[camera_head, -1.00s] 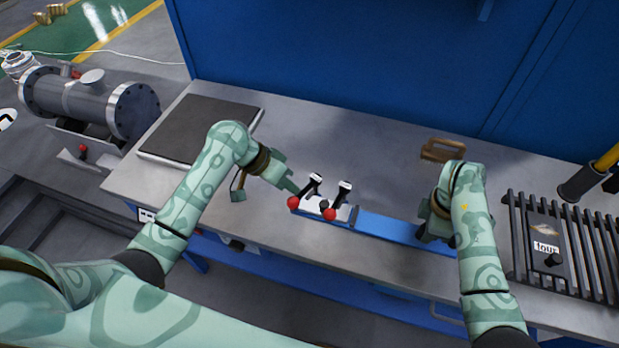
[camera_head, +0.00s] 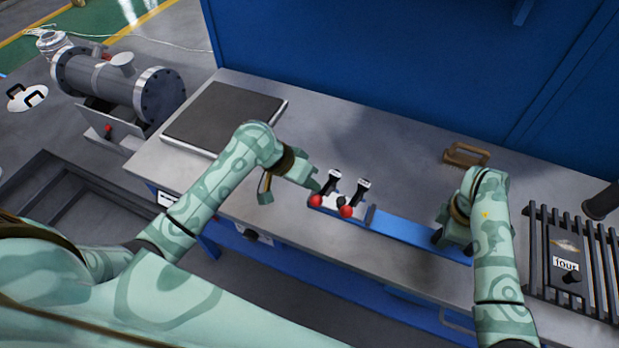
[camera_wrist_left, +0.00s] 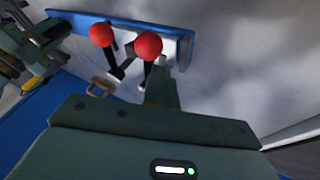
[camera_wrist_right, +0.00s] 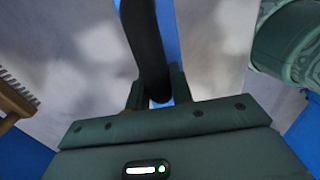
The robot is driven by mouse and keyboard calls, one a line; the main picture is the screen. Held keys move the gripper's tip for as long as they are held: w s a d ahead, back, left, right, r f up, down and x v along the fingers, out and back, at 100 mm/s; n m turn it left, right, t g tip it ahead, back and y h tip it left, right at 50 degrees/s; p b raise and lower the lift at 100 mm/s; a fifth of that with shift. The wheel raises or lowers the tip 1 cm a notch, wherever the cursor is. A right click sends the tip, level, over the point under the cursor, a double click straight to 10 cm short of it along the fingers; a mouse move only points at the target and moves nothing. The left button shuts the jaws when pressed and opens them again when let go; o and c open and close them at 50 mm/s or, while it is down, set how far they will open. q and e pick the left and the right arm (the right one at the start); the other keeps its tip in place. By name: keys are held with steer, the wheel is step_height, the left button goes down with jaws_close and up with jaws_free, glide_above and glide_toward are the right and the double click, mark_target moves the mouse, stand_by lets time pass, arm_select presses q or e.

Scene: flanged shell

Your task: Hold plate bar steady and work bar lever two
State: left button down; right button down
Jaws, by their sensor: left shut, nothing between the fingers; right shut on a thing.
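The blue plate bar (camera_head: 405,232) lies along the front of the bench. Its left end carries a pale block with two dark levers with light tops, the left lever (camera_head: 331,181) and the right lever (camera_head: 359,192). A left red ball (camera_head: 316,201) and a right red ball (camera_head: 345,211) sit at its front. My left gripper (camera_head: 316,187) is shut and empty, right beside the left ball; the left wrist view shows its fingers (camera_wrist_left: 162,88) by that ball (camera_wrist_left: 148,46). My right gripper (camera_wrist_right: 152,95) is shut on a dark handle (camera_wrist_right: 145,45) over the bar's right part.
A dark slab (camera_head: 223,117) lies on the bench at left. A blue wall (camera_head: 400,70) closes the back. The bench between slab and brown handle is clear.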

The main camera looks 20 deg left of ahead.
steer(key=shift+f, duration=0.1)
steer(key=c, duration=1.1)
jaws_free()
steer(key=shift+c, duration=0.2)
arm_select(q)
steer(key=s+a+r, duration=0.2)
steer(key=a+r, duration=0.6)
steer(key=r, duration=0.1)
steer(key=shift+a, duration=0.35)
